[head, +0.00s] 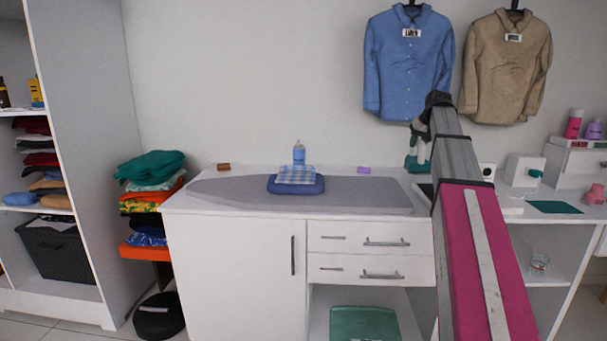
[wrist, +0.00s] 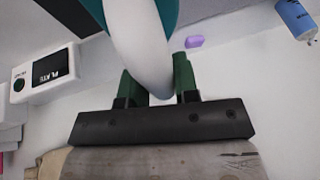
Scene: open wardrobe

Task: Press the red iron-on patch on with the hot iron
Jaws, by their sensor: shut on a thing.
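The white-and-teal iron (head: 412,164) is at the right end of the grey ironing board (head: 365,197) in the head view. My gripper (wrist: 157,82) is shut on its white handle (wrist: 142,35), which passes between the green fingers in the wrist view. My arm hides part of the iron in the head view, and I cannot tell if its base touches anything. A blue folded cloth (head: 296,189) with a blue-and-white checked cloth (head: 297,171) on top lies mid-board. I cannot make out a red patch in either view.
A blue spray bottle (head: 299,152) stands behind the cloths. A brown block (head: 223,167) and a purple block (head: 364,170) lie along the back edge. A white box with a dial (wrist: 45,73) is left in the wrist view. The board's left part is clear.

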